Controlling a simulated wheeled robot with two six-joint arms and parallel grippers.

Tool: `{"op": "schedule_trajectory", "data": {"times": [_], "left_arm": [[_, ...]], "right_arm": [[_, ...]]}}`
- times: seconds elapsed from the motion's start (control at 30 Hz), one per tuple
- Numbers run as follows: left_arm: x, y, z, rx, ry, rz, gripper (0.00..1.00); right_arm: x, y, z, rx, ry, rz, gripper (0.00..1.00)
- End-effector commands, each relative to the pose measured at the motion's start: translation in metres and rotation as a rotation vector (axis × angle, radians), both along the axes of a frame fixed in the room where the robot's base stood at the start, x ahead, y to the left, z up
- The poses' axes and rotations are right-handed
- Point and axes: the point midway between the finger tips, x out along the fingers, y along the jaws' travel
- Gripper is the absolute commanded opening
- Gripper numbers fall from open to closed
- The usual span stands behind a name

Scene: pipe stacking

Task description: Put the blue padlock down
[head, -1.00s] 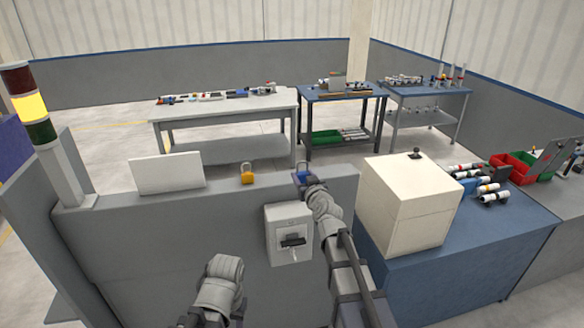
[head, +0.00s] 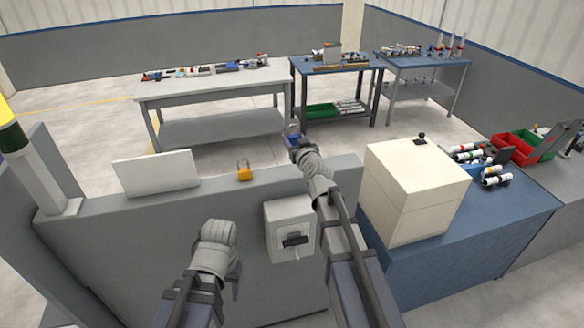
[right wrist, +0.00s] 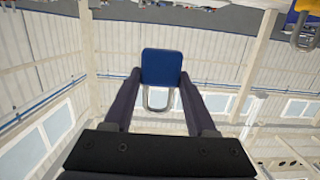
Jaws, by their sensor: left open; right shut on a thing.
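The blue padlock (head: 293,129) is in my right gripper (head: 294,142), held up past the top of the grey wall. It also shows in the right wrist view (right wrist: 161,67), between the two dark fingers, with its shackle toward the gripper's base. My right gripper is shut on it. Nothing is seen supporting it from below. My left gripper (head: 218,232) is open and low in front of the wall, away from the padlock; its fingers are hard to make out.
A yellow padlock (head: 244,173) stands on the grey wall's top (head: 215,187), left of my right gripper. A white panel (head: 156,173) stands further left. A grey box (head: 290,230) is on the wall's front. A large white box (head: 415,190) stands on the blue bench at right.

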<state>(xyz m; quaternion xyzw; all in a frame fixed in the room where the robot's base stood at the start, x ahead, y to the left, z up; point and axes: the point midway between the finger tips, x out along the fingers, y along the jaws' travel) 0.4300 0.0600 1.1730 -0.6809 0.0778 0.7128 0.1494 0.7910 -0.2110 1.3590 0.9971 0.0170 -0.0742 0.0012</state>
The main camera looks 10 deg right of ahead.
Motion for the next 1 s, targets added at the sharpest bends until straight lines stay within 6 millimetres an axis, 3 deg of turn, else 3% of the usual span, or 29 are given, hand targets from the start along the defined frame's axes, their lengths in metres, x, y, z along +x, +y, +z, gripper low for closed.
{"op": "schedule_trajectory", "data": {"times": [0.17,0.43,0.77,1.0], "left_arm": [[0.0,0.0,-0.015,0.0,0.0,0.001,0.5],[0.0,0.0,-0.057,0.0,-0.002,0.005,0.5],[0.001,0.0,-0.066,-0.001,-0.003,0.004,0.5],[0.001,0.0,-0.095,0.0,-0.003,0.0,0.5]], "right_arm": [[0.0,0.0,-0.015,0.0,0.0,0.0,0.0],[0.0,0.0,-0.057,0.0,0.0,0.0,0.0],[0.0,0.0,-0.066,0.0,0.0,0.0,0.0],[0.0,0.0,-0.095,0.0,0.0,0.0,0.0]]}}
